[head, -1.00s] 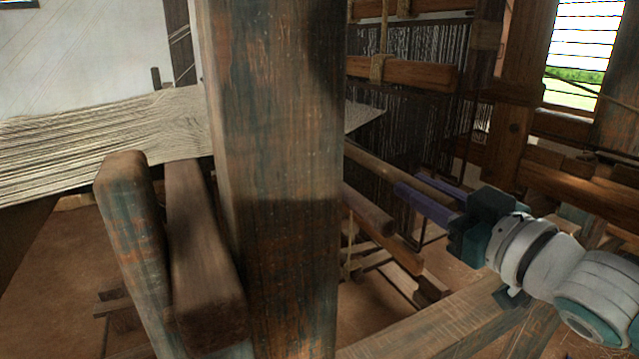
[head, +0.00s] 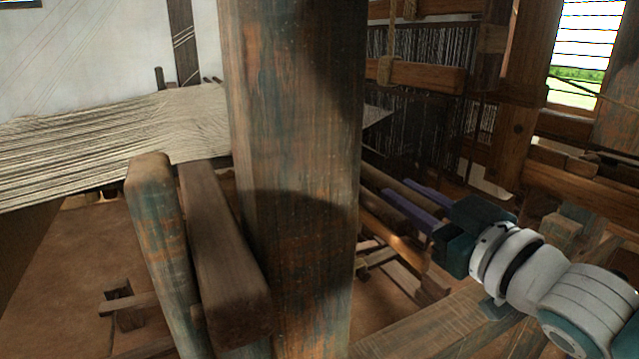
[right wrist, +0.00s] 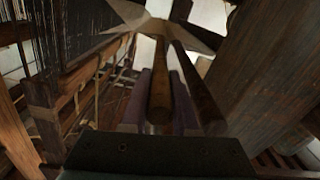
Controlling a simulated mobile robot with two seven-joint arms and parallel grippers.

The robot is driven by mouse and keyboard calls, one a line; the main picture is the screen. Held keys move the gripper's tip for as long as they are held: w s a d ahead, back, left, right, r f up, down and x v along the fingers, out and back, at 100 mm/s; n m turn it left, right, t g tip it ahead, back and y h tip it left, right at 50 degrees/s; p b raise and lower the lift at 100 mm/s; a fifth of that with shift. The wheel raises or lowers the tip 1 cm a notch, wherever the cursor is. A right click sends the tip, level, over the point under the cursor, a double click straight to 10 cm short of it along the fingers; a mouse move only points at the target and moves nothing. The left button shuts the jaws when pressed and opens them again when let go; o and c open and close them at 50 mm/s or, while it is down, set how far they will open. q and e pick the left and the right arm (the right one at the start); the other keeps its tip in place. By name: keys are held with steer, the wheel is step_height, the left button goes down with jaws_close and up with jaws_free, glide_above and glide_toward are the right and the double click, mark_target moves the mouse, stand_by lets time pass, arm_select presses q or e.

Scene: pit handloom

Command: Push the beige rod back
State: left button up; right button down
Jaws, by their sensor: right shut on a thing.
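The beige rod (head: 386,181) is a long round stick, brownish in this light, running from behind the big post toward my right gripper (head: 420,205). That gripper comes in from the right, with its two purple fingers on either side of the rod, shut on it. In the right wrist view the rod (right wrist: 161,92) shows end-on between the purple fingers, its near end facing the gripper's palm. The far part of the rod is hidden by the post in the head view. My left gripper is not in view.
A thick upright post (head: 295,150) fills the middle of the head view. A shorter post (head: 160,230) and a dark beam (head: 225,250) stand left of it. White warp threads (head: 110,135) stretch at the left. A lower frame beam (head: 430,325) runs below my right arm.

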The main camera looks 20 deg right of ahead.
steer(key=shift+a+r, duration=0.1)
steer(key=shift+a, duration=0.15)
steer(key=c, duration=0.8)
jaws_free()
steer(key=shift+o, duration=0.6)
steer(key=shift+d, duration=0.2)
